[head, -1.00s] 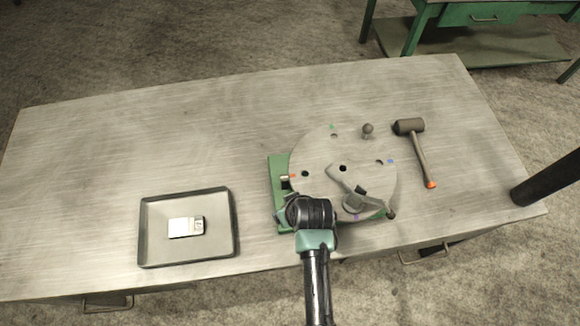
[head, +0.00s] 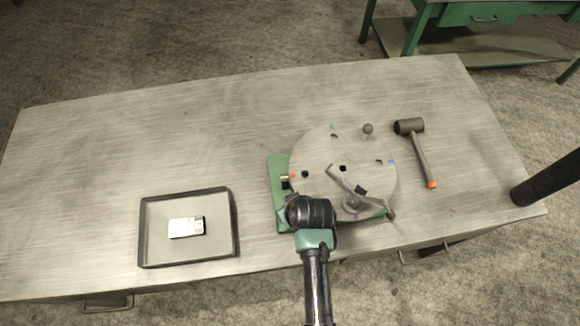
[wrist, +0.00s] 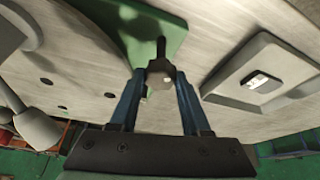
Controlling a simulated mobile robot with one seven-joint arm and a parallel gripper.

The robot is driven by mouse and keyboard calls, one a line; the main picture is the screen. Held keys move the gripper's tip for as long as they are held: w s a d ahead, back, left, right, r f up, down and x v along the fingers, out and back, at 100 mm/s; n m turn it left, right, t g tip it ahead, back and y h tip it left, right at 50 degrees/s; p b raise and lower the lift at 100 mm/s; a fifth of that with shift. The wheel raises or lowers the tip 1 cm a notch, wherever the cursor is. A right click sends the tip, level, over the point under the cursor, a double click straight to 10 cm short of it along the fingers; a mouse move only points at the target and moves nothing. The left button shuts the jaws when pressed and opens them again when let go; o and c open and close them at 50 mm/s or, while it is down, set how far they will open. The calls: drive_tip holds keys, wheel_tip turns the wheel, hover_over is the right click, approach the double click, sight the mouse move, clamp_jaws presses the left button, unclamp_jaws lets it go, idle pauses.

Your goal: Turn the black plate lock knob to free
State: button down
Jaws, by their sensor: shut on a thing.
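The round grey plate (head: 318,150) sits on a green base (head: 279,172) near the table's front right. In the wrist view, the dark lock knob (wrist: 160,66) stands at the green base (wrist: 125,25), with a thin black bar pointing up in the picture. My gripper (wrist: 160,76) has its two blue fingers closed on the knob, one at each side. In the head view my arm covers the knob and fingers, so the knob's exact angle cannot be told there.
A grey bar-like part (head: 341,178) lies across the plate, and a small round handle (head: 368,129) stands at its back edge. A mallet (head: 416,150) lies to the right. A tray (head: 145,232) holding a small pale device (head: 183,228) is at left. The table's back left is clear.

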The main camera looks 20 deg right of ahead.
drive_tip(key=shift+d+n+y+b, duration=0.15)
drive_tip(key=shift+n+y+b, duration=0.65)
drive_tip(key=shift+n, duration=2.1)
drive_tip(key=shift+y+p, duration=0.3)
drive_tip(key=shift+c, duration=1.8)
unclamp_jaws()
drive_tip(key=b+v, duration=0.2)
drive_tip(key=v, duration=1.1)
drive_tip(key=shift+w, duration=0.3)
drive_tip(key=shift+r, duration=0.1)
